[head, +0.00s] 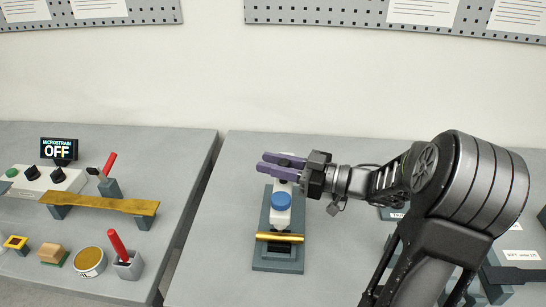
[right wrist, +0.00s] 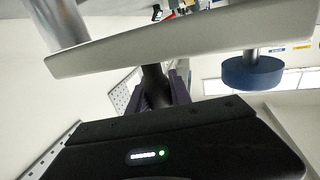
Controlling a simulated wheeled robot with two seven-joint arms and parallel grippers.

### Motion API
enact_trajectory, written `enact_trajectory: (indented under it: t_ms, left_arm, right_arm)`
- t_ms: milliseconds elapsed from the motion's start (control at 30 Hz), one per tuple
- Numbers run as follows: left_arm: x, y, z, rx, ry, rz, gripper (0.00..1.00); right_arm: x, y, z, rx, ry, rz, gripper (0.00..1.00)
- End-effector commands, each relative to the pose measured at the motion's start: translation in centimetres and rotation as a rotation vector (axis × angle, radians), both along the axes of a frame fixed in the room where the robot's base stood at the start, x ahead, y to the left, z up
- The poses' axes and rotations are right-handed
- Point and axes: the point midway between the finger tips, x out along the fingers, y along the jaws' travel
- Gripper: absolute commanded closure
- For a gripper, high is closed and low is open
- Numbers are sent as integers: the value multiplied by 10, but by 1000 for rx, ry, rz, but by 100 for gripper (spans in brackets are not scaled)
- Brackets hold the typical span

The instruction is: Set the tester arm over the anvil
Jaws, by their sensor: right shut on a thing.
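The tester arm (head: 281,217) is a pale bar with a blue knob (head: 281,201) on it. It lies lengthwise above a dark grey base (head: 280,263), with its near end close behind a gold bar (head: 280,237) in the picture. My right gripper (head: 268,163) is at the arm's far end, its purple fingers pointing left. In the right wrist view the pale bar (right wrist: 180,40) crosses in front of the gripper, and a dark stem (right wrist: 155,85) sits between the fingers. The blue knob (right wrist: 250,72) shows at right. I cannot make out the anvil separately. My left gripper is not in view.
A left bench holds an OFF display (head: 59,149), a gold strip on blocks (head: 100,204), a round tin (head: 90,261) and red-handled tools. A gap (head: 187,215) parts the benches. My right arm hides items at right. Bench beside the base is clear at left.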

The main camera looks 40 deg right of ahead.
Motion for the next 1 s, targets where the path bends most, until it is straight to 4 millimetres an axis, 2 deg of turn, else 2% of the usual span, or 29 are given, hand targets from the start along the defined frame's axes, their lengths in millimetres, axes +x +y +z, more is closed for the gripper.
enact_trajectory:
  t_ms: [367, 400, 633, 1000]
  left_arm:
    - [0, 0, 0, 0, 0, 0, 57]
    - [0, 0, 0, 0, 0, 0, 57]
    - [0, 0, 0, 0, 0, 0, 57]
    - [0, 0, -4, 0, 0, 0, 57]
  right_arm:
    - [-1, -1, -1, -2, 3, 0, 100]
    - [-1, -1, -1, -2, 3, 0, 74]
    - [-1, 0, -1, -1, 2, 0, 55]
    - [-2, -1, -1, -2, -1, 1, 54]
